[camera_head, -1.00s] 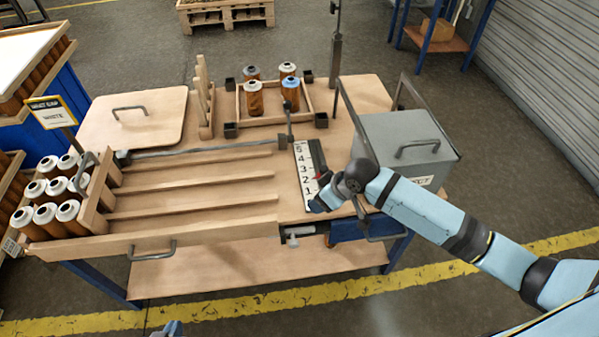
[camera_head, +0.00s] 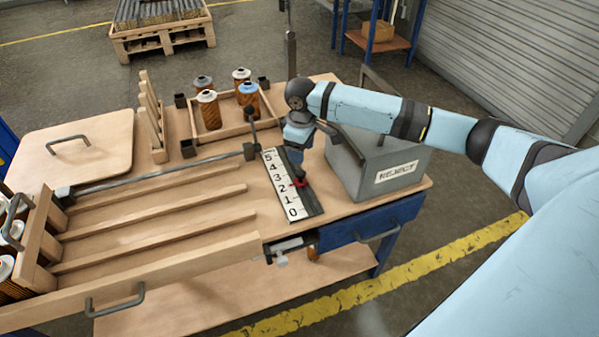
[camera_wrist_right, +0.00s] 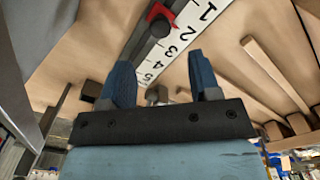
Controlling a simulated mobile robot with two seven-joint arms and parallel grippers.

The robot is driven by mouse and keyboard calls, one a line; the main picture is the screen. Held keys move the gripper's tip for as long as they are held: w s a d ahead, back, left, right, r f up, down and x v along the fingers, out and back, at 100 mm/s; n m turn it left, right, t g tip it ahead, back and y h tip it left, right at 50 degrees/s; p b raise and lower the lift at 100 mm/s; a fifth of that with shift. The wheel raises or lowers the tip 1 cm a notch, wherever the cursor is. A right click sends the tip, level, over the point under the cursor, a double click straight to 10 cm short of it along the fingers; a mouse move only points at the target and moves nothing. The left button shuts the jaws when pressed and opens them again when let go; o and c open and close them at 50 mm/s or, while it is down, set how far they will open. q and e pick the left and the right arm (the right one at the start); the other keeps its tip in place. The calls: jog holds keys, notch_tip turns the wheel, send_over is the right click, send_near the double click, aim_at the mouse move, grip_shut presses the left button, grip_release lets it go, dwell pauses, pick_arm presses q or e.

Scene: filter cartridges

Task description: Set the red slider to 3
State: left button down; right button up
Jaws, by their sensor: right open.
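The red slider (camera_head: 299,184) sits on a dark track beside a white number scale (camera_head: 277,178) marked 0 to 5. Its red pointer is near the 2, and it also shows with a dark knob in the right wrist view (camera_wrist_right: 160,16). My right gripper (camera_head: 297,163) is over the higher-number part of the track, just behind the slider. In the wrist view its blue fingers (camera_wrist_right: 163,68) are apart with no object held, and the slider shows beyond the tips. Whether a finger touches the knob is unclear. My left gripper is out of view.
A grey reject box (camera_head: 372,165) stands close to the right of the track. A wooden tray with several cartridges (camera_head: 248,97) is behind. Ridged wooden lanes (camera_head: 160,210) and a metal rod (camera_head: 160,173) lie to the left.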

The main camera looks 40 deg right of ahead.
aim_at(301, 172)
notch_tip(301, 172, down, 8)
jog(key=shift+f+b, duration=0.15)
jog(key=shift+b, duration=0.35)
grip_shut()
